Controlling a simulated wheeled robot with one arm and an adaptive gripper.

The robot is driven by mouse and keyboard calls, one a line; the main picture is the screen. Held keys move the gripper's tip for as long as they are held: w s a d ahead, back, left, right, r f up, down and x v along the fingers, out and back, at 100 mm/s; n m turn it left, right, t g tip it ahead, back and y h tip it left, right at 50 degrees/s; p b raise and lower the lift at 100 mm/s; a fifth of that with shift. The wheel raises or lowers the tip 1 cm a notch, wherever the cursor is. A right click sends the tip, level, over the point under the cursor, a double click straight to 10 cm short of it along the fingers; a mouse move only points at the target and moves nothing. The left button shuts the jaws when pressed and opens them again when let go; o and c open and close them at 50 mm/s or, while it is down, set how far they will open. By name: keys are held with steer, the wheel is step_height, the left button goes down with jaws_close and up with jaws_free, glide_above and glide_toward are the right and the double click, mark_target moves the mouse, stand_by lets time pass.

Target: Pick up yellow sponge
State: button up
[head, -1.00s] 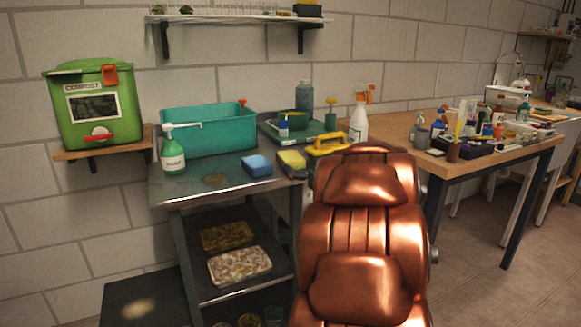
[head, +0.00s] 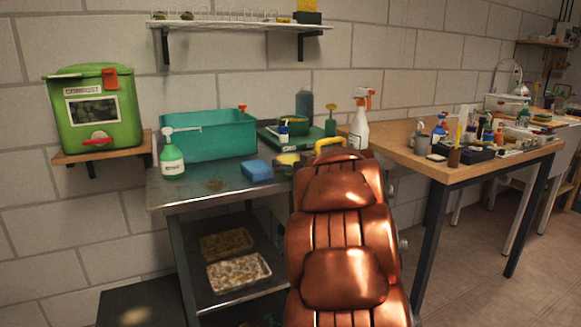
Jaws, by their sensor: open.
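The yellow sponge (head: 287,159) lies on the metal bench, right of a blue sponge (head: 257,170). Only its upper left part shows; my copper-coloured arm covers its right side. My gripper is hidden behind the arm, so its fingers and its distance from the sponge cannot be seen.
A yellow handle (head: 330,143) shows behind my arm. A cluttered wooden table (head: 440,172) stands right. The bench's front left is mostly bare.

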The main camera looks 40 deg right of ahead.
steer(key=shift+c, duration=0.4)
steer(key=c, duration=0.8)
step_height(320, 180, up, 2)
steer(key=shift+r+p, duration=0.1)
steer(key=shift+p, duration=0.5)
steer(key=shift+r+p, duration=0.6)
steer(key=shift+r, duration=0.3)
steer(key=p+v, duration=0.1)
steer(key=v, duration=0.4)
steer(key=a+p+v, duration=0.1)
steer(key=v, duration=0.4)
steer(key=a+p+v, duration=0.1)
steer(key=v, duration=0.5)
steer(key=shift+w, duration=0.4)
